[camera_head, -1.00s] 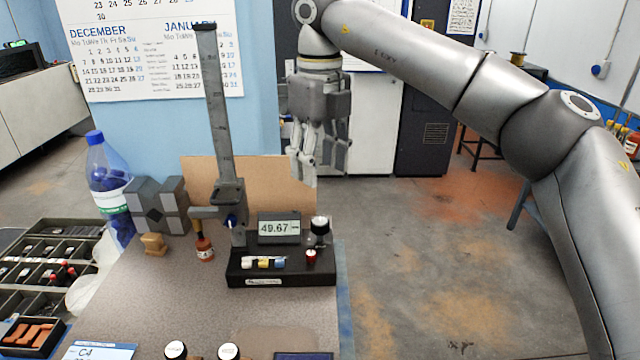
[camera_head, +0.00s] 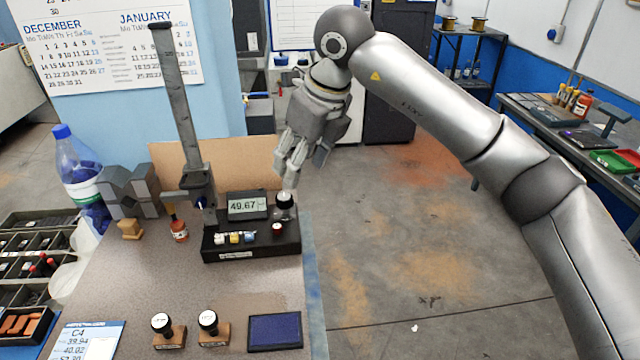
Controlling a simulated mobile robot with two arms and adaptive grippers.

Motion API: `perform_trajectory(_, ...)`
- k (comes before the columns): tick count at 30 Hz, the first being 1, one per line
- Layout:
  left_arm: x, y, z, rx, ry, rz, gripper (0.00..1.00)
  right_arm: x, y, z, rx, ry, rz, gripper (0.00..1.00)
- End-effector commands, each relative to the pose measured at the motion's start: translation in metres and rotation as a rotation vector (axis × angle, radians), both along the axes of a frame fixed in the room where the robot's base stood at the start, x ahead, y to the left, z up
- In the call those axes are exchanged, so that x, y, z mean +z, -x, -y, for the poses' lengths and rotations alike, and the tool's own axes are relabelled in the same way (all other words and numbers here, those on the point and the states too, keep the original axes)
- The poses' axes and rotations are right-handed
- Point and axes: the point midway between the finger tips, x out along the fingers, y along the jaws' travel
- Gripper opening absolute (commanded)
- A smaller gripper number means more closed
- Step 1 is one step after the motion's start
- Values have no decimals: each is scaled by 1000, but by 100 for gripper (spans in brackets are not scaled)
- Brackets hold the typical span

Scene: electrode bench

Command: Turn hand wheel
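The hand wheel (camera_head: 285,202), a small dark knob with a white top, stands at the right rear of the black base (camera_head: 252,245) of a height gauge. The gauge has a tall grey column (camera_head: 178,100) and a display (camera_head: 247,206) reading 49.67. My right gripper (camera_head: 301,166) points down just above the wheel, fingers apart. The fingertip nearest the wheel overlaps its upper edge in the picture; I cannot tell whether they touch. Nothing shows between the fingers. My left gripper is not in view.
Two stamps (camera_head: 208,322) and a blue pad (camera_head: 274,331) lie at the bench front. Floor right of the bench is clear.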

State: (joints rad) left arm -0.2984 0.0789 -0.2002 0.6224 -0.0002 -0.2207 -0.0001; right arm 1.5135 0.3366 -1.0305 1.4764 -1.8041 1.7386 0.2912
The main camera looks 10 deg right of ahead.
Motion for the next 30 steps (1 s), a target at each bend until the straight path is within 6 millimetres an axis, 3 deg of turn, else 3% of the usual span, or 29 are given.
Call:
perform_trajectory(7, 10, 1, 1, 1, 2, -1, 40, -13, -5, -9, 3, -24, 20, 52)
perform_trajectory(21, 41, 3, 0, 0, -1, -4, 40, -86, -27, -30, 3, -23, 20, 52)
perform_trajectory(30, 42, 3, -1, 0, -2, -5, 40, -99, -31, -33, 4, -23, 23, 52)
